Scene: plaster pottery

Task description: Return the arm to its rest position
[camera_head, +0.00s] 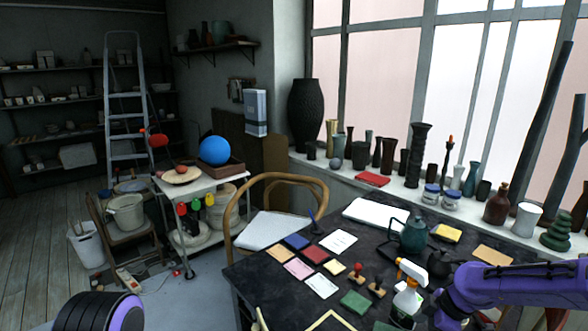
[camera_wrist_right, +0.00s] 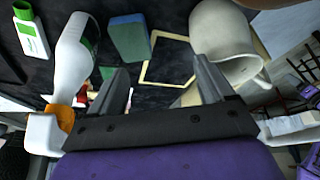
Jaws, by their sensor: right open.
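My right arm (camera_head: 510,285) reaches in from the right edge of the head view, over the right side of the dark worktable (camera_head: 262,278). My right gripper (camera_wrist_right: 160,82) shows in the wrist view with its two fingers apart and nothing between them. A white spray bottle (camera_head: 405,303) with an orange nozzle stands beside my right wrist; it also shows left of the fingers in the wrist view (camera_wrist_right: 75,58). Part of my left arm (camera_head: 98,313) shows at the bottom left of the head view; its gripper is out of view.
The wrist view shows a blue-green block (camera_wrist_right: 129,38), a thin pale frame (camera_wrist_right: 150,72), a cream mug (camera_wrist_right: 222,45) and a green-capped bottle (camera_wrist_right: 32,38) near the fingers. A dark teapot (camera_head: 414,236) and coloured tiles (camera_head: 315,255) lie farther back. A wooden chair (camera_head: 272,222) stands behind the table.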

